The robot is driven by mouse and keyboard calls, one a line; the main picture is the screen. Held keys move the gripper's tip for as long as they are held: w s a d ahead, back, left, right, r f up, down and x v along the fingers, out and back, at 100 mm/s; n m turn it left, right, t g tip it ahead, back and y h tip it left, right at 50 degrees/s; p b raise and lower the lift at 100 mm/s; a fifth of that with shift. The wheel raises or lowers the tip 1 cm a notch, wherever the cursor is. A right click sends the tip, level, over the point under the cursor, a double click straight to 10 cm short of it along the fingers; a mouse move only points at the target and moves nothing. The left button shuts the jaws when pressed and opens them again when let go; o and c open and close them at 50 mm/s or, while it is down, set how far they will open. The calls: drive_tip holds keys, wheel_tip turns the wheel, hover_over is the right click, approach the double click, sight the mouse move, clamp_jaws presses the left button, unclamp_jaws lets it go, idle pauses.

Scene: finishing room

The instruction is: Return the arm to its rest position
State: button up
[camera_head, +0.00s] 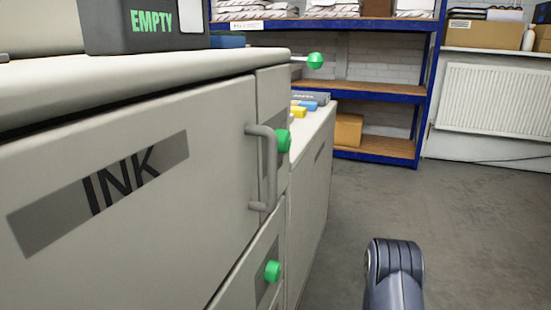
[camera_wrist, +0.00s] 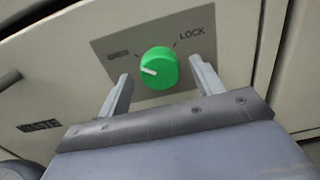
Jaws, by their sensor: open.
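My gripper (camera_wrist: 160,69) shows in the wrist view with its two fingers apart and nothing held. A green round knob (camera_wrist: 158,67) lies between the fingertips in that picture; I cannot tell how far in front of them it is. The knob sits on a grey plate (camera_wrist: 110,44) with "LOCK" at upper right and an unreadable word at left. Its white mark points left, away from "LOCK". In the head view, a grey link of my arm (camera_head: 395,275) rises at the lower right; my gripper is not visible there.
A pale cabinet marked "INK" (camera_head: 150,170), with a handle (camera_head: 268,170) and green knobs (camera_head: 273,271), fills the left. A "WASTE" label (camera_wrist: 40,126) shows in the wrist view. Blue shelving (camera_head: 375,88) and a radiator (camera_head: 497,98) stand behind. Grey floor (camera_head: 470,215) at right is clear.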

drive_tip(key=p+v, duration=0.3)
drive_tip(key=v, duration=0.8)
drive_tip(key=w+a+m, duration=0.2)
drive_tip(key=a+m, duration=0.3)
drive_tip(key=m, duration=0.4)
drive_tip(key=w+a+m+b, duration=0.1)
drive_tip(key=a+m, duration=0.4)
drive_tip(key=m, duration=0.5)
drive_tip(key=shift+w+a, duration=0.25)
drive_tip(key=shift+w, duration=0.2)
drive_tip(key=shift+m, duration=0.3)
idle(0.4)
